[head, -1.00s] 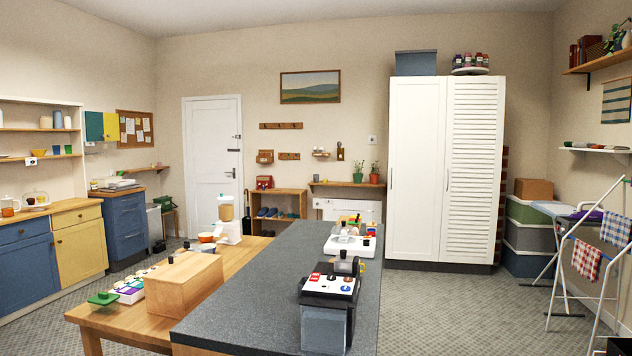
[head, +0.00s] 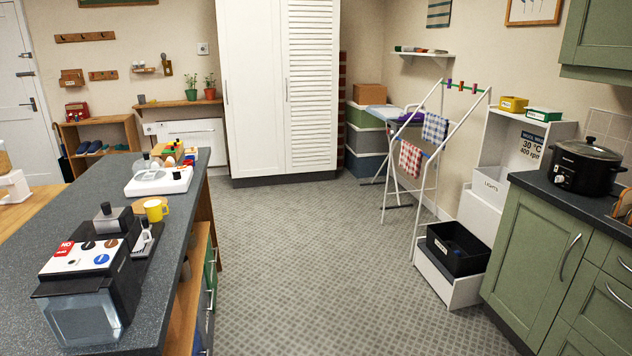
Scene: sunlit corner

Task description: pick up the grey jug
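I cannot make out a grey jug in the head view. The dark grey worktop (head: 60,213) at the left carries a black machine (head: 92,285) with a clear grey container at its front. Neither of my grippers is in view.
Patterned carpet (head: 300,270) lies clear between the worktop and the right side. A black slow cooker (head: 585,166) stands on the green cabinets (head: 535,262). A white clothes airer (head: 432,170) and a black crate (head: 457,250) stand near the right wall.

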